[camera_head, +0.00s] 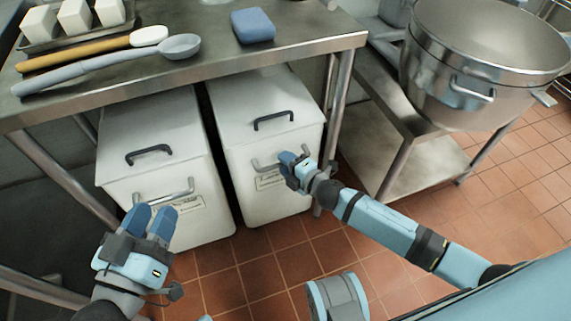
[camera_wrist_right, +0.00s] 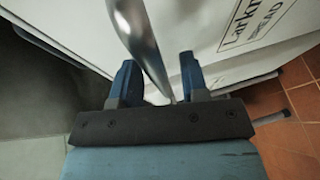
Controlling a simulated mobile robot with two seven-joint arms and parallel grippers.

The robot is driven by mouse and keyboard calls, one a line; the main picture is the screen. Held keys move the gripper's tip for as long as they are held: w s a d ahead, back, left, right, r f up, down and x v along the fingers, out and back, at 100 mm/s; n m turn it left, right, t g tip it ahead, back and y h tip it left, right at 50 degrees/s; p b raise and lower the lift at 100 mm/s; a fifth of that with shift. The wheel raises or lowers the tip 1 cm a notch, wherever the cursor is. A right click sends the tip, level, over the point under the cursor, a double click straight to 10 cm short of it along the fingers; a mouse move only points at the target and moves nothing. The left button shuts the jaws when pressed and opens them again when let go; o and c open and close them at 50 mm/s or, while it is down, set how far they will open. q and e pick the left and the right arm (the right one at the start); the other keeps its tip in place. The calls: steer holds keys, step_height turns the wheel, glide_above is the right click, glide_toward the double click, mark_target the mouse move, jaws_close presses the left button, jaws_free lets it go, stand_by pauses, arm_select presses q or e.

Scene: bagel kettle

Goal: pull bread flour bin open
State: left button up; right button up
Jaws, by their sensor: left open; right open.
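The bread flour bin (camera_head: 266,110) is the right one of two white bins under the steel table. It has a dark lid handle and a silver front bar handle (camera_head: 262,164). Its label in the right wrist view shows "BREAD" (camera_wrist_right: 258,24). My right gripper (camera_head: 287,158) is at the right part of that front handle. In the right wrist view the bar (camera_wrist_right: 140,40) runs between its open fingers (camera_wrist_right: 158,68), which are not closed on it. My left gripper (camera_head: 152,212) is open and empty, just in front of the left bin's front handle and label.
The left bin (camera_head: 155,140) stands beside the bread flour bin with a narrow gap. The steel table (camera_head: 205,62) above holds a blue sponge, long-handled tools and a tray of white blocks. A table leg stands right of the bin, near a large pot (camera_head: 470,75) on a stand. Tiled floor (camera_head: 285,240) in front is clear.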

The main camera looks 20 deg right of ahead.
steer(key=shift+w+a, duration=0.1)
steer(key=shift+w, duration=0.15)
jaws_close()
steer(key=shift+s, duration=0.1)
